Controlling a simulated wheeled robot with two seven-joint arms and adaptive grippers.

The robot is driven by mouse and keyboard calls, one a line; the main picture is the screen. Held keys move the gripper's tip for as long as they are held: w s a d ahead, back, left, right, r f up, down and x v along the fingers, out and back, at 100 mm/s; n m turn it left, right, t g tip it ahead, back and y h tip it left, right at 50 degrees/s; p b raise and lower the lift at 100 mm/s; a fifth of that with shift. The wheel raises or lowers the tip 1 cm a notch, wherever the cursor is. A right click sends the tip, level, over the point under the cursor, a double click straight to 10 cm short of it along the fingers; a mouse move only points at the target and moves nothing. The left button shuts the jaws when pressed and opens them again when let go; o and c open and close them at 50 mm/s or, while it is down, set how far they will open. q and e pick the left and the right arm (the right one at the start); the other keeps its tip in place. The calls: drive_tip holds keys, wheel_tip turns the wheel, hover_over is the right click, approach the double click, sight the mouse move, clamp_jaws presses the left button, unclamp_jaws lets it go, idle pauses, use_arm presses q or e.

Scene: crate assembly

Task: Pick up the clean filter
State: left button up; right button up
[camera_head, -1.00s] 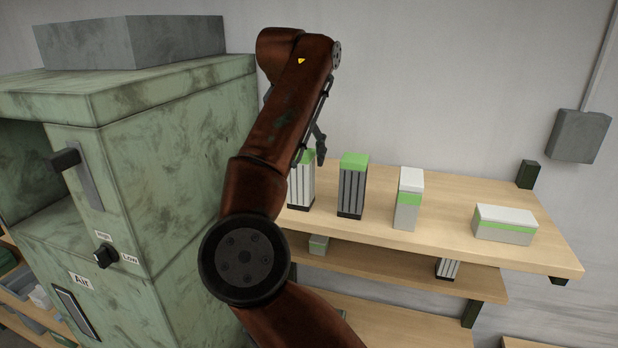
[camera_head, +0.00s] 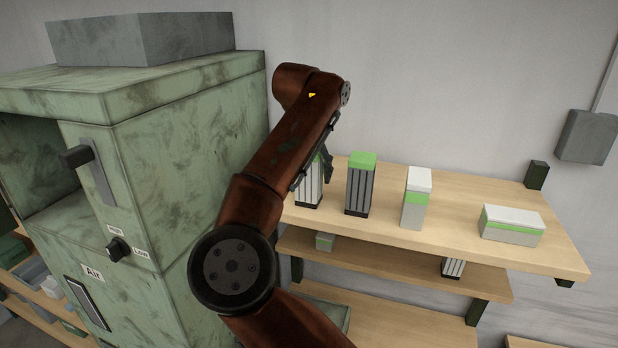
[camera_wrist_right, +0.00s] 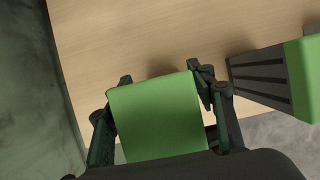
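The light-pleated filter with a green top (camera_head: 308,190) stands upright at the left end of the top shelf. It is partly hidden behind my right arm. Its green top also shows in the right wrist view (camera_wrist_right: 155,120). My right gripper (camera_wrist_right: 160,76) is around this green top, one finger on each side. The fingers look spread, and I see no clear grip. In the head view the right gripper (camera_head: 323,168) is mostly hidden by its arm. A darker-pleated filter with a green top (camera_head: 360,190) stands just to the right. My left gripper is not in view.
A white-and-green carton (camera_head: 416,200) stands upright, and another (camera_head: 511,224) lies flat farther right on the wooden shelf (camera_head: 460,235). The green machine (camera_head: 185,170) stands close on the left. Lower shelves hold a small box (camera_head: 324,241) and a pleated filter (camera_head: 453,267).

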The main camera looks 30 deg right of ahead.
drive_tip(key=c, duration=1)
drive_tip(key=shift+r, duration=0.1)
drive_tip(key=shift+c, duration=0.2)
